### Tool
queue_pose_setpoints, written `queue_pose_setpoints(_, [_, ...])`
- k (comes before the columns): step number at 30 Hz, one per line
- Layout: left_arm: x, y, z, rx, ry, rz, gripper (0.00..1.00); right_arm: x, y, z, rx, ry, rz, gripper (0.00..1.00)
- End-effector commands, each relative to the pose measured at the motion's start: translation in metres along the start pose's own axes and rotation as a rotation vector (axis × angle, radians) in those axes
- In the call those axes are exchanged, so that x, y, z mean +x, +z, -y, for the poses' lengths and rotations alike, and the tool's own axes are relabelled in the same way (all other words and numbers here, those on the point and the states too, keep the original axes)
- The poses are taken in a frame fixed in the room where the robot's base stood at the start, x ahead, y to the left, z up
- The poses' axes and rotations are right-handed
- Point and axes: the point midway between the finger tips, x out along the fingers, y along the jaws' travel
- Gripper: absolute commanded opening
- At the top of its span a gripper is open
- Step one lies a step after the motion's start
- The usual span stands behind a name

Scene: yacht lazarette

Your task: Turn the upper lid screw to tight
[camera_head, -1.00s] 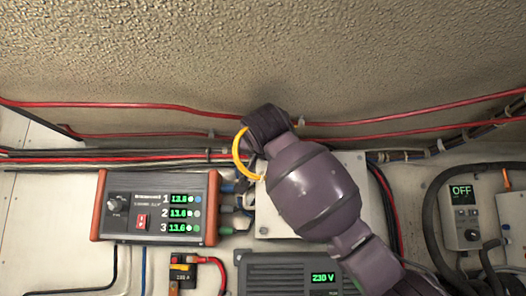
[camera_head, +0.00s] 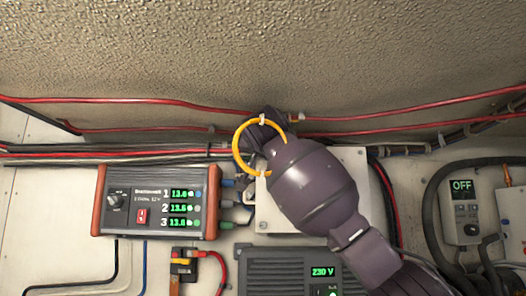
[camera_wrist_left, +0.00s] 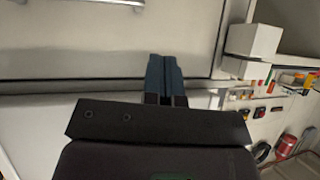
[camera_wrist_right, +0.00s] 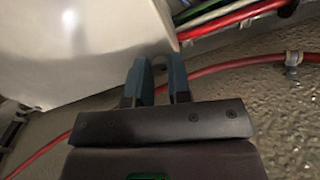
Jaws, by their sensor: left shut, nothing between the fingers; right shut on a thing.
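A pale box with a flat lid (camera_head: 352,180) sits on the panel in the head view, partly behind my right arm. A small lid screw (camera_head: 263,227) shows at its lower left corner; the upper left corner is hidden by my wrist. In the right wrist view my right gripper (camera_wrist_right: 155,78) has its fingers slightly apart, against the edge of the pale box (camera_wrist_right: 90,45). It is shut on the upper lid screw, which is mostly hidden between the fingertips. My left gripper (camera_wrist_left: 165,75) is shut and empty, away from the box.
Red cables (camera_head: 130,101) run along the wall above the box. A charger with green digits (camera_head: 158,205) stands left of it. An inverter reading 230 V (camera_head: 285,262) is below. A yellow ring (camera_head: 237,160) sits around my right wrist. A unit reading OFF (camera_head: 462,215) is at right.

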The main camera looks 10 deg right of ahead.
Motion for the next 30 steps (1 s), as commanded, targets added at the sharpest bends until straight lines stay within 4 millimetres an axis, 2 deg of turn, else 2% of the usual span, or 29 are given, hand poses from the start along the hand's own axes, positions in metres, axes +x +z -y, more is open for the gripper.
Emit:
queue_pose_setpoints(11, [0.004, 0.005, -0.001, 0.000, 0.000, 0.000, 0.00, 0.000, 0.002, 0.000, 0.108, -0.001, 0.003, 0.00])
queue_pose_setpoints(19, [0.009, 0.009, -0.002, 0.000, 0.001, -0.004, 0.00, 0.000, 0.002, 0.001, 0.330, -0.002, 0.004, 0.00])
queue_pose_setpoints(30, [0.011, 0.001, -0.002, 0.002, 0.002, -0.019, 0.00, 0.000, 0.000, 0.002, 0.681, 0.000, 0.003, 0.00])
